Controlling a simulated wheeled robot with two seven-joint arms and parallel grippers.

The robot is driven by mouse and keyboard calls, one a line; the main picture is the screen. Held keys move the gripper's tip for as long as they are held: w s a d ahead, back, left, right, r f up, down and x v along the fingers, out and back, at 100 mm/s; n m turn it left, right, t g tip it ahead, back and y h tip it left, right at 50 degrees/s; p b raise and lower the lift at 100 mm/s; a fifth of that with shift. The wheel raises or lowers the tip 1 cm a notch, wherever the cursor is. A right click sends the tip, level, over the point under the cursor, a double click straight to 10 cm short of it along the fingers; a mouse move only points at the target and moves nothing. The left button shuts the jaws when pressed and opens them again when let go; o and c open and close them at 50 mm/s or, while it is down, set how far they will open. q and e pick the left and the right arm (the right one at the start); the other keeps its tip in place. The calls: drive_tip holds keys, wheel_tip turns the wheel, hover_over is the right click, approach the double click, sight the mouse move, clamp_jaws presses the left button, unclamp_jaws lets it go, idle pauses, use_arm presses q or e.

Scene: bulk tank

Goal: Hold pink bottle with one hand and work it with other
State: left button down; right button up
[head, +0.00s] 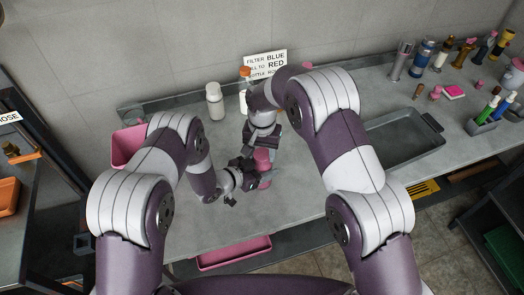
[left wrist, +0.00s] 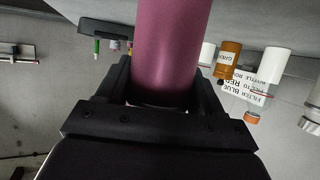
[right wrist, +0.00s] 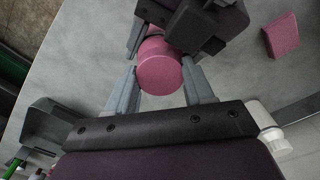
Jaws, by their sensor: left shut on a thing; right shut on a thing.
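The pink bottle (head: 263,157) stands over the middle of the grey counter, partly hidden by my grippers. My left gripper (head: 258,177) is shut around its body from the left. In the left wrist view the smooth pink body (left wrist: 172,50) fills the space between the fingers. My right gripper (head: 263,145) comes down from above and is shut on the bottle's top end. In the right wrist view the round pink top (right wrist: 160,70) sits between the two grey fingertips, with my left gripper (right wrist: 165,30) just beyond it. Whether the bottle touches the counter is hidden.
A white bottle (head: 215,102) and an orange-capped bottle (head: 246,76) stand at the back by a sign (head: 266,63). A pink bin (head: 129,146) is at left, a grey tray (head: 404,140) at right. Several bottles and tools line the right. A pink tray (head: 234,253) is in front.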

drive_tip(key=shift+n, duration=0.3)
drive_tip(key=o, duration=1.2)
drive_tip(key=shift+c, duration=0.2)
drive_tip(key=shift+r, duration=0.1)
wheel_tip(320, 180, up, 4)
drive_tip(key=shift+f, duration=0.2)
drive_tip(key=shift+r, duration=0.4)
use_arm(q)
drive_tip(key=shift+c, duration=0.3)
unclamp_jaws()
